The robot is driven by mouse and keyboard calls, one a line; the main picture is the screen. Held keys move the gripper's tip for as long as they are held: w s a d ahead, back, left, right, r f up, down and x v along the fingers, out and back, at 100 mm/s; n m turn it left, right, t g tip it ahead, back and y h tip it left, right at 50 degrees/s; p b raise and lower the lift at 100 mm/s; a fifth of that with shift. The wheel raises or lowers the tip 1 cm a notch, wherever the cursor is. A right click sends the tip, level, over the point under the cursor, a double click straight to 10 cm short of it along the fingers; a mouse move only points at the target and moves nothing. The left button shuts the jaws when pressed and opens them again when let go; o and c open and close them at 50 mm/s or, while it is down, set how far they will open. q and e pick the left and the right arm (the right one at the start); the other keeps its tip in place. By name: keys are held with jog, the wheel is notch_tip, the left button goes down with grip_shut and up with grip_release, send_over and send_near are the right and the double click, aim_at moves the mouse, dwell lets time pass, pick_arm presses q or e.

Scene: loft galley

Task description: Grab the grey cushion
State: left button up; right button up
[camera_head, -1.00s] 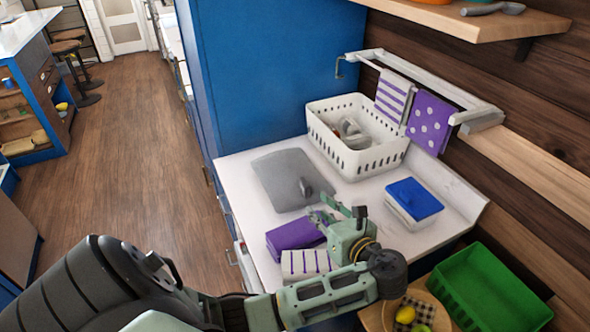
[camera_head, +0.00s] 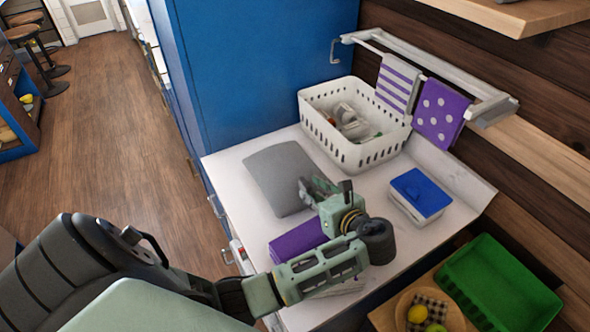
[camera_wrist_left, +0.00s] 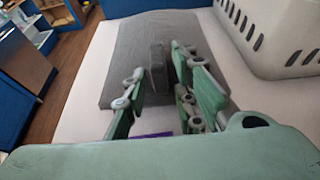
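The grey cushion (camera_head: 277,177) lies flat on the white counter in the head view, in front of the white basket. In the left wrist view the cushion (camera_wrist_left: 118,62) fills the area ahead, with a small dark grey upright piece (camera_wrist_left: 157,68) on it. My left gripper (camera_head: 312,190) is over the cushion's near right part and hides some of it. In the left wrist view the left gripper (camera_wrist_left: 160,88) is open, its fingers spread apart on either side of the upright piece. I cannot tell whether they touch it. My right gripper is not in view.
A white perforated basket (camera_head: 350,150) stands behind the cushion. A blue-lidded box (camera_head: 418,194) sits to the right. A folded purple cloth (camera_head: 298,238) lies in front, partly behind my arm. A green crate (camera_head: 500,285) is at lower right. A blue cabinet (camera_head: 260,75) stands behind.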

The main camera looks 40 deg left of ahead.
aim_at(310, 192)
pick_arm(q)
jog(key=x, duration=0.3)
jog(key=shift+s+p, duration=0.1)
jog(key=shift+p, duration=0.2)
jog(key=shift+a+f, duration=0.35)
jog(key=shift+a, duration=0.05)
jog(key=shift+d, duration=0.1)
jog(key=c, duration=0.6)
grip_shut()
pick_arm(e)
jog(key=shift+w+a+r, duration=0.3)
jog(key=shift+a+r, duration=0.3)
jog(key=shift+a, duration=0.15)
pick_arm(q)
jog(key=shift+r, duration=0.1)
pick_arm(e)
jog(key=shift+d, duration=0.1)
